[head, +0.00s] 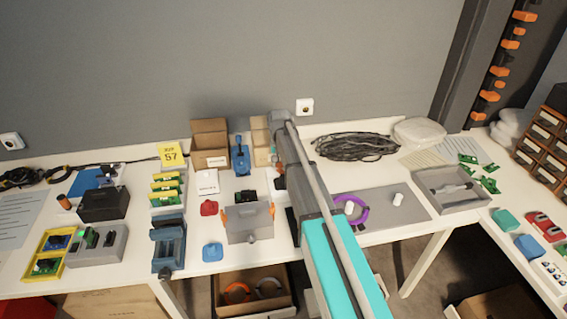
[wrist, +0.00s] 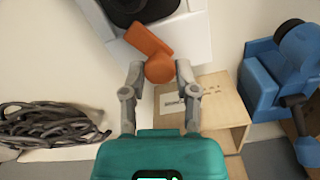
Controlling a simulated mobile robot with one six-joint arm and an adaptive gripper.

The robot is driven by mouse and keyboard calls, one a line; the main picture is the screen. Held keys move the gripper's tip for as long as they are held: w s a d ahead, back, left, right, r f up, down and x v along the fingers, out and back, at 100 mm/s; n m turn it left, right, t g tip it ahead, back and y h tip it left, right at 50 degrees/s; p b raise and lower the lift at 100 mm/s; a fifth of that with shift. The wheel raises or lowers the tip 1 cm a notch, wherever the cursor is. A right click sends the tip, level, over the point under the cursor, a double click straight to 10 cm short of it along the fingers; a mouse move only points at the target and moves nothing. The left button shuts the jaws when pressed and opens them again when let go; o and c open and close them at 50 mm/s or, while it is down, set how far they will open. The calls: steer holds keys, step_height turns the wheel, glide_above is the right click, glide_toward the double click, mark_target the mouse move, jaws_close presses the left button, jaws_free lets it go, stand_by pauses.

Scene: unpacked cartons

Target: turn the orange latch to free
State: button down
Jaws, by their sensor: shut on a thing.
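The orange latch (wrist: 148,42) is a short angled lever on a pale case (wrist: 192,38) with a dark round part on top. My gripper (wrist: 160,70) is shut on the rounded end of the latch, one grey fingertip on each side. In the head view a grey case (head: 248,224) stands at the table's front with orange pieces at both sides, the left one (head: 225,217) and the right one (head: 272,210). My arm comes in from the lower right there, and my fingertips cannot be made out in that view.
A blue device (head: 240,157) and an open cardboard box (head: 210,150) stand behind the case. Coiled black cable (head: 355,146) lies to the right at the back. A purple ring (head: 352,212) and a grey tray (head: 452,203) lie right of my arm. Green boards in holders (head: 166,190) stand left.

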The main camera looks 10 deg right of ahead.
steer(key=n, duration=0.6)
steer(key=shift+s+n, duration=0.25)
steer(key=shift+n, duration=0.05)
steer(key=n, duration=0.5)
steer(key=shift+n, duration=0.3)
steer(key=c, duration=0.6)
jaws_free()
steer(key=shift+d+r, duration=0.1)
steer(key=shift+o, duration=1.1)
steer(key=shift+w, duration=0.1)
steer(key=shift+r, duration=0.1)
